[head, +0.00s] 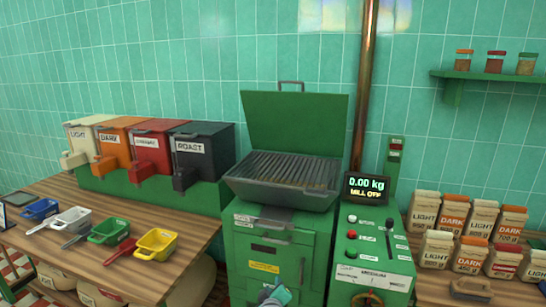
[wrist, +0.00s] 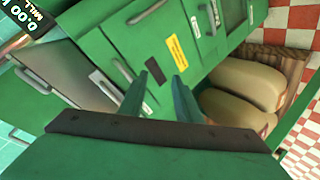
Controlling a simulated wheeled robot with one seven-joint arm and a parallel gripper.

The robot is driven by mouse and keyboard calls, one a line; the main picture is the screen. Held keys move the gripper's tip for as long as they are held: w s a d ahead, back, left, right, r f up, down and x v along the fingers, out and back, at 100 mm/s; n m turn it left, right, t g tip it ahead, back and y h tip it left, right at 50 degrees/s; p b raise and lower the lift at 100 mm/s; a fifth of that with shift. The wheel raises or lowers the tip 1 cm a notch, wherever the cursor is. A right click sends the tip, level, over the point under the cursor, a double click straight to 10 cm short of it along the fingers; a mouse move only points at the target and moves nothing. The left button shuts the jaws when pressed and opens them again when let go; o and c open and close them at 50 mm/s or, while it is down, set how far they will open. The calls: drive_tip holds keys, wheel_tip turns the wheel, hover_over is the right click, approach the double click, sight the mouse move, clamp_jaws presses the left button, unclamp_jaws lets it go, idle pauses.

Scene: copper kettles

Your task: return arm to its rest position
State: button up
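My gripper (head: 275,294) shows at the bottom edge of the head view, in front of the green machine cabinet (head: 262,262). In the wrist view, the two green fingers of my gripper (wrist: 164,75) are apart with nothing between them. They point at the green cabinet fronts (wrist: 150,45), which have metal handles and a yellow label. The rest of my arm is out of the head view.
A wooden counter (head: 190,228) at left holds coloured scoops and labelled bins. A green control box (head: 372,255) stands right of the cabinet, with a display (head: 366,187) reading 0.00 kg, MILL OFF. Labelled bags (head: 437,249) stand at right. Sacks (wrist: 245,85) lie below.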

drive_tip(key=s+f+m, duration=0.1)
drive_tip(key=s+f, duration=0.4)
drive_tip(key=s, duration=0.5)
drive_tip(key=s+f+m+t, duration=0.15)
drive_tip(key=s+f, duration=0.35)
drive_tip(key=s, duration=0.5)
drive_tip(key=s+f+m+g, duration=0.15)
drive_tip(key=s+f, duration=0.25)
drive_tip(key=s, duration=0.6)
drive_tip(key=s+r+m, duration=0.1)
drive_tip(key=s+r, duration=0.3)
drive_tip(key=s, duration=0.5)
drive_tip(key=s+r+m+t, duration=0.1)
drive_tip(key=s+r, duration=0.3)
drive_tip(key=s, duration=0.6)
drive_tip(key=s+r+m+t, duration=0.1)
drive_tip(key=s+r+m, duration=0.2)
drive_tip(key=s, duration=0.7)
drive_tip(key=shift+r, duration=0.9)
drive_tip(key=shift+a, duration=0.1)
